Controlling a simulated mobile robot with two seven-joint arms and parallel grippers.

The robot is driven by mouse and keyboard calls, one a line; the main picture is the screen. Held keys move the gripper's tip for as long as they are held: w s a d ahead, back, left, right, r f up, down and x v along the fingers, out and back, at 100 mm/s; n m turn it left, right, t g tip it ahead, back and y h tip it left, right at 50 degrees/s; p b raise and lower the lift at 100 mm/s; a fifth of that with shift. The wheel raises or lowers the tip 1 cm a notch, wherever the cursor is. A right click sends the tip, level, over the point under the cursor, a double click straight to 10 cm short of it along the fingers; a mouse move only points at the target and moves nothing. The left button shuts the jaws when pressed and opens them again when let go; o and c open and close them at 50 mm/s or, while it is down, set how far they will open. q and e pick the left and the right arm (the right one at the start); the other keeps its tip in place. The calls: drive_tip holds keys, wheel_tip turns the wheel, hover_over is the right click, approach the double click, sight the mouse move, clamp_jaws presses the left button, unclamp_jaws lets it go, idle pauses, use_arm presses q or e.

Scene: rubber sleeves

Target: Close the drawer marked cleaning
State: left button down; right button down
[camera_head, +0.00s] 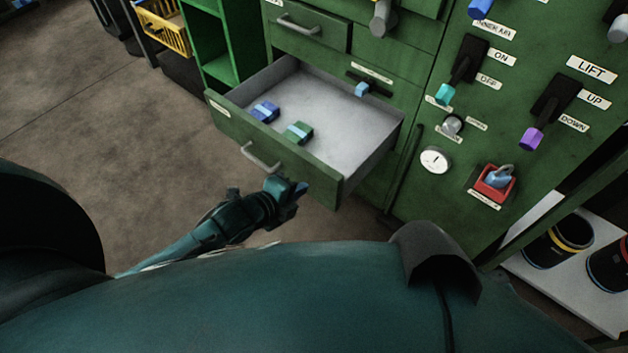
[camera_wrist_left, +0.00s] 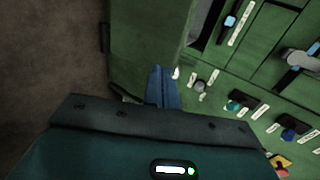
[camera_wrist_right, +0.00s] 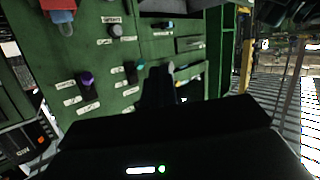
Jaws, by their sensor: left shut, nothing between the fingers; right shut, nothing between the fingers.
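A green drawer (camera_head: 290,157) stands pulled well out of the green cabinet in the head view. Its front has a grey bar handle (camera_head: 262,158) and a small label (camera_head: 218,108) too small to read. Inside lie a blue block-like item (camera_head: 264,111) and a green one (camera_head: 298,133). My left gripper (camera_head: 300,188) is shut and empty, in front of the drawer front, right of the handle; contact cannot be told. Its closed blue fingers show in the left wrist view (camera_wrist_left: 161,82). My right gripper (camera_wrist_right: 158,82) is shut and empty, pointing towards the cabinet; the head view does not show it.
A closed drawer (camera_head: 310,32) sits above the open one. Right of it is a panel with switches (camera_head: 545,108), a round dial (camera_head: 436,159) and a red holder (camera_head: 494,184). A yellow basket (camera_head: 165,26) stands at the back left. Floor left of the drawer is clear.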

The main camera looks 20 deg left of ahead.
sight(322, 174)
use_arm(q)
drive_tip(key=w, duration=0.1)
drive_tip(key=w+d, duration=0.1)
drive_tip(key=w+f+b, duration=0.1)
drive_tip(key=w, duration=0.1)
drive_tip(key=shift+d, duration=0.3)
drive_tip(key=shift+w+d, duration=0.25)
drive_tip(key=shift+w, duration=0.25)
use_arm(e)
drive_tip(key=shift+w+a+n+t, duration=0.2)
drive_tip(key=shift+w+n+t, duration=0.1)
drive_tip(key=shift+t, duration=0.4)
